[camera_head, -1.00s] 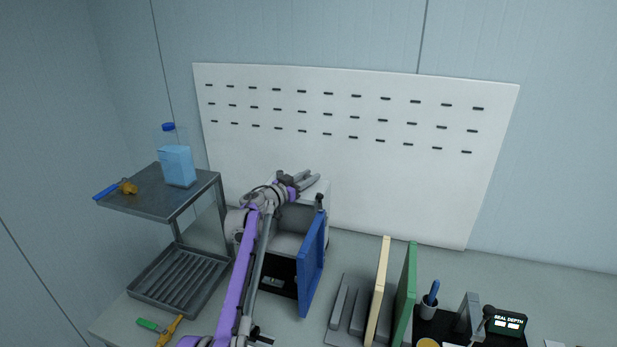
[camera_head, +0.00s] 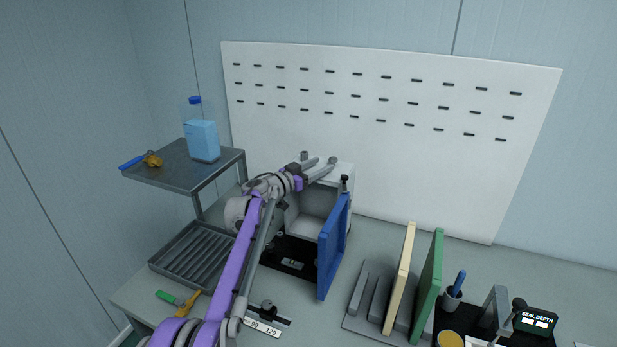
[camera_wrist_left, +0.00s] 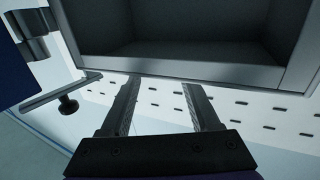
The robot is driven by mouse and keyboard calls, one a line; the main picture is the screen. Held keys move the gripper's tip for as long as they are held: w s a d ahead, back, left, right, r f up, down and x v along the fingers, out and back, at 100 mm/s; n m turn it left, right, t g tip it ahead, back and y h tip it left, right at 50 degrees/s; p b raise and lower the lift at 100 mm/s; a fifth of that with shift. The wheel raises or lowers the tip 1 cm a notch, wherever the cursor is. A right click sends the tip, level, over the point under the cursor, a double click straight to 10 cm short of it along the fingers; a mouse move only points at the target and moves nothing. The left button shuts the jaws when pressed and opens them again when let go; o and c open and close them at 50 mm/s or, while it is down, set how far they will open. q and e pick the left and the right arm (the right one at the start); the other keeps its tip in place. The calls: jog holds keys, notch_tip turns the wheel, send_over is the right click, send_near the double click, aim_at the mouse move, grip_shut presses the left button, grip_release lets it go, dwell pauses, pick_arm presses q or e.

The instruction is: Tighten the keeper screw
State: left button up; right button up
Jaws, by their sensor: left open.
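A grey box (camera_head: 305,225) stands open on the bench with its blue door (camera_head: 333,250) swung out to the right. A dark knob (camera_head: 344,181) stands at the door's top edge; a dark round knob on a thin bracket (camera_wrist_left: 68,105) shows left in the left wrist view. I cannot tell which knob is the keeper screw. My left gripper (camera_head: 325,163) is at the box's top edge, fingers apart and empty. In the wrist view its fingers (camera_wrist_left: 162,84) point towards the box rim (camera_wrist_left: 185,68), with the bracket knob to their left. My right gripper is not in view.
A metal rack (camera_head: 180,168) with a blue bottle (camera_head: 202,140) stands left. Cream (camera_head: 400,280) and green panels (camera_head: 430,275) stand upright at right, near a seal depth display (camera_head: 535,321). A slotted white board (camera_head: 400,150) is behind. Bare bench lies between door and panels.

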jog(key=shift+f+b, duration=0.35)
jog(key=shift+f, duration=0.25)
pick_arm(q)
jog(key=v, duration=0.4)
jog(key=shift+s+a, duration=0.15)
jog(key=shift+a, duration=0.05)
